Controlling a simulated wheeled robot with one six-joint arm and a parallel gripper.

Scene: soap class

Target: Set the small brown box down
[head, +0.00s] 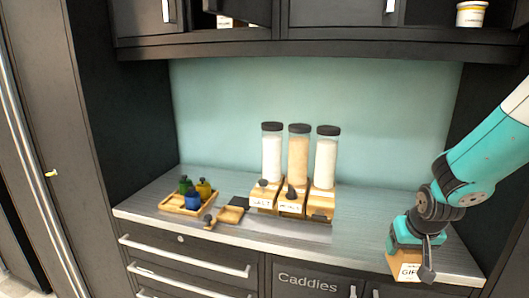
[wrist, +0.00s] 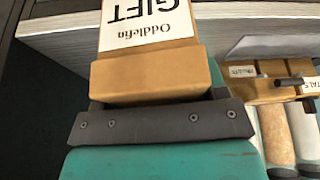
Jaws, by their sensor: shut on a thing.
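The small brown box (head: 394,263) with a white "GIFT" label is at the right end of the counter in the head view. In the wrist view the box (wrist: 150,78) fills the upper middle, its label reading "Oddlefin GIFT" upside down. My gripper (head: 418,256) is above the box and shut on it; its dark finger bar (wrist: 160,121) crosses in front of the box in the wrist view. The box is close to the counter's front edge. I cannot tell whether its underside touches the grey counter (head: 358,230).
Several dispensers with tall jars (head: 298,157) stand mid-counter, to the box's left. A wooden tray (head: 172,206) with coloured bottles and a smaller wooden tray (head: 231,215) are farther left. The counter between the dispensers and the box is clear. Dark cabinets (head: 340,48) hang above.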

